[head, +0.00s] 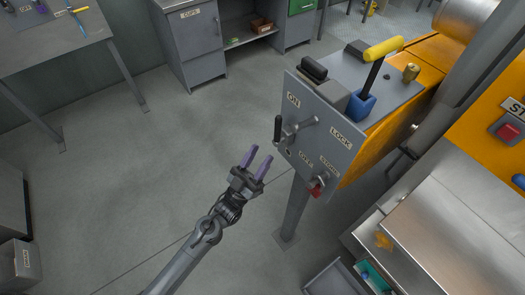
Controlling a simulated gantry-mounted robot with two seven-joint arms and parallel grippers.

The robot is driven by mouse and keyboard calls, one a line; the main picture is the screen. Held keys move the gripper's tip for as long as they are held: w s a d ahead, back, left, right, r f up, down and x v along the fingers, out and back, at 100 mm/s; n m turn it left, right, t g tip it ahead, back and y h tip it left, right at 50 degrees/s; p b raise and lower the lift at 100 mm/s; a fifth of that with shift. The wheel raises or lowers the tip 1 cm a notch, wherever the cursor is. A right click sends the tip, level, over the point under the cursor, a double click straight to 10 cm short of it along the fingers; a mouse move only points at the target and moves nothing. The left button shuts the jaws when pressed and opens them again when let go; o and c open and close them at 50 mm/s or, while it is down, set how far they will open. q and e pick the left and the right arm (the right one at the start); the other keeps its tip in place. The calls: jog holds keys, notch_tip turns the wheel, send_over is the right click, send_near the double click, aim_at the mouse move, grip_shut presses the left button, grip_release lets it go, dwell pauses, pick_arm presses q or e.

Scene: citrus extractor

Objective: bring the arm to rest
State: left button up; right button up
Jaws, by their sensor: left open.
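My left gripper (257,163) is open and empty, with two purple fingers pointing up and slightly right. Its arm comes in from the bottom left of the head view. The gripper hangs over the floor, just left of and apart in the picture from a grey control panel (330,155). The panel carries a lever handle (279,130), a red knob (317,187) and labels including ON and LOCK. My right gripper is not in view.
A yellow-handled lever (383,48) in a blue base rises from the orange machine (372,141). A metal counter (455,235) is at the lower right. A workbench (45,45) and grey cabinets (190,45) stand at the back. The floor (150,165) to the left is clear.

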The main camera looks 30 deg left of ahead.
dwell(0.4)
pick_arm(q)
jog(key=s+a+f+g+y, duration=0.1)
jog(key=s+f+g+y, duration=0.1)
jog(key=s+f+g, duration=0.45)
jog(key=s+f+g+y, duration=0.3)
jog(key=s+g, duration=0.5)
jog(key=s, duration=0.1)
jog(key=s+a+f+g+y, duration=0.1)
jog(key=s+f+g+y, duration=0.1)
jog(key=s+f+g, duration=0.45)
notch_tip(320, 180, up, 32)
jog(key=s+g+p, duration=0.1)
jog(key=p, duration=2.9)
jog(key=shift+s+n, duration=0.15)
jog(key=shift+n, duration=0.25)
